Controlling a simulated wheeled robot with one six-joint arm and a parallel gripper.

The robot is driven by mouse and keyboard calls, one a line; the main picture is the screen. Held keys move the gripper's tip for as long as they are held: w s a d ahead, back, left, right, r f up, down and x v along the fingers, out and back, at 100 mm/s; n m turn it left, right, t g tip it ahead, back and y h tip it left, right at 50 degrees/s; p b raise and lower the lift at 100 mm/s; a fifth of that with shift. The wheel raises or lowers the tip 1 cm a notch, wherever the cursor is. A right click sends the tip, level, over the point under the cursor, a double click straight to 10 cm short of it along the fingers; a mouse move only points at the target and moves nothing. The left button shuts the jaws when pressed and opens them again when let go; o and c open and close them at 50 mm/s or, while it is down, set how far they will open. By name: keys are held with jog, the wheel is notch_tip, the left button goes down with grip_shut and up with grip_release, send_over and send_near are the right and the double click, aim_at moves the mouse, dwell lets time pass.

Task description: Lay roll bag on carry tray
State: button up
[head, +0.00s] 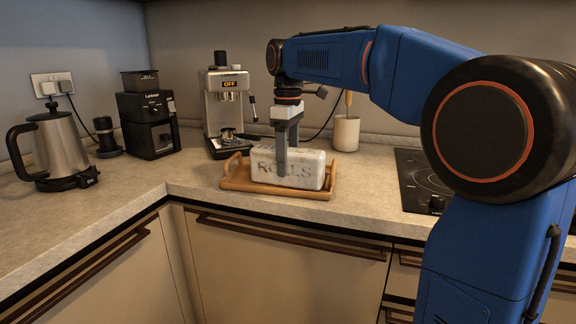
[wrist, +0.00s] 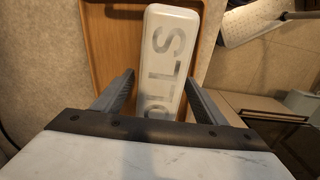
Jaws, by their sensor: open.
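The roll bag (head: 312,169) is a white pack with grey "ROLLS" lettering. It lies on the wooden carry tray (head: 233,184), which has raised handles and stands on the counter. My gripper (head: 287,174) points down at the bag in the head view; its near finger hides part of the bag's front. In the wrist view the bag (wrist: 172,50) lies along the tray (wrist: 104,40), between the two spread fingers of my gripper (wrist: 158,92). The fingers are open, with a gap visible beside the bag.
An espresso machine (head: 227,105) stands behind the tray at left, and a utensil crock (head: 346,133) behind it at right. A black cooktop (head: 418,180) is to the right. A grinder (head: 150,125) and kettle (head: 58,150) stand at left. The left counter front is clear.

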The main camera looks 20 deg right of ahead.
notch_tip(320, 180, up, 10)
jog(key=shift+r, duration=0.15)
dwell(0.6)
